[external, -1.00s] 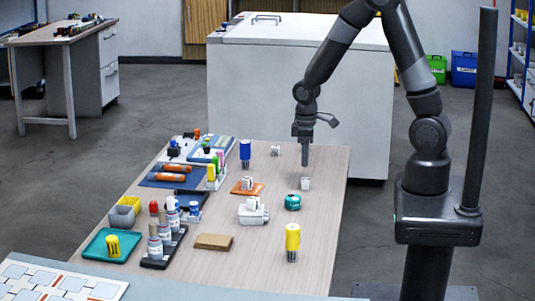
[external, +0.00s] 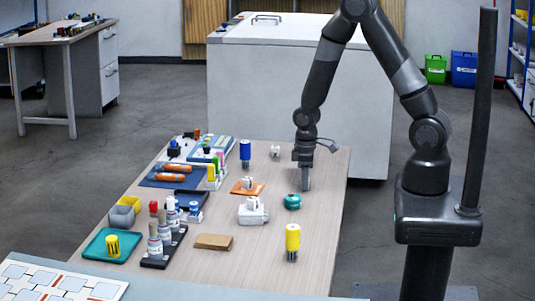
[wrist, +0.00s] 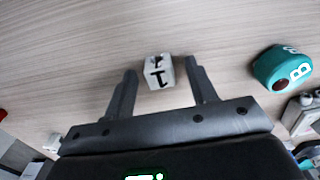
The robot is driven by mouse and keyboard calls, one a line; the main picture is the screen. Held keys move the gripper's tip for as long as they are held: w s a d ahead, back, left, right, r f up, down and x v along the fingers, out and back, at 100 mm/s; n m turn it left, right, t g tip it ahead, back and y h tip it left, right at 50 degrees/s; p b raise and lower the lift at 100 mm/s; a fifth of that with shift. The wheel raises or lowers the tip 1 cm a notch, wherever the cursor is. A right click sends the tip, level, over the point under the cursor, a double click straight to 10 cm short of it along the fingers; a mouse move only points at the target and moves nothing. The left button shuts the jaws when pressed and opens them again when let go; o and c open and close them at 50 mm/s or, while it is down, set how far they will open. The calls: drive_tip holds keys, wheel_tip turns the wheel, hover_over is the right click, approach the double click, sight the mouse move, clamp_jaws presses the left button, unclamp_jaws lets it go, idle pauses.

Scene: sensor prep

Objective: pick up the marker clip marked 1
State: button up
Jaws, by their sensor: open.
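The marker clip marked 1 (wrist: 158,73) is a small white block with a black 1 on it. In the wrist view it lies on the wooden table between the fingertips of my gripper (wrist: 160,80), with a gap visible on each side. My gripper is open and empty. In the external view my gripper (external: 306,187) points straight down, low over the right part of the table, and hides the clip.
A teal round item marked B (wrist: 285,68) sits close to the right of my gripper; it also shows in the external view (external: 292,202). A blue cylinder (external: 245,153), a white device (external: 252,211) and a yellow cylinder (external: 292,240) stand nearby. The table (external: 320,215) is bare along its right edge.

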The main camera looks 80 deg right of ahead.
drive_tip(key=c, duration=1.1)
drive_tip(key=shift+o, duration=0.2)
drive_tip(key=shift+r, duration=0.15)
